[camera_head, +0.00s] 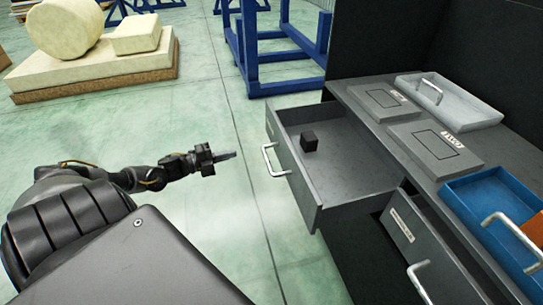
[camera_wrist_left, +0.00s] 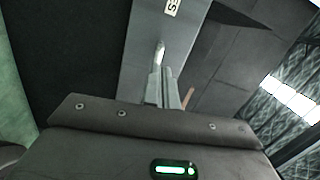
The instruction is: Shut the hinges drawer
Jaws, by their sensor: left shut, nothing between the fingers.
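An open grey drawer (camera_head: 345,160) sticks out from the cabinet, with a small black cube (camera_head: 309,141) inside. Its pale bar handle (camera_head: 270,160) is on its front panel. My left gripper (camera_head: 232,155) is shut and empty, a short way left of that handle and pointing at it. In the left wrist view the shut fingers (camera_wrist_left: 165,88) point at a grey drawer front (camera_wrist_left: 150,30) and its handle (camera_wrist_left: 160,52). A label there shows only its end letters, seemingly "ES". My right gripper is not in view.
A lower labelled drawer (camera_head: 405,228) with a handle (camera_head: 420,282) sits at the right. The worktop holds grey lidded boxes (camera_head: 436,147), a light tray (camera_head: 462,112) and a blue tray (camera_head: 478,187). Green floor (camera_head: 225,225) is clear left of the drawer. Blue frames (camera_head: 285,60) stand behind.

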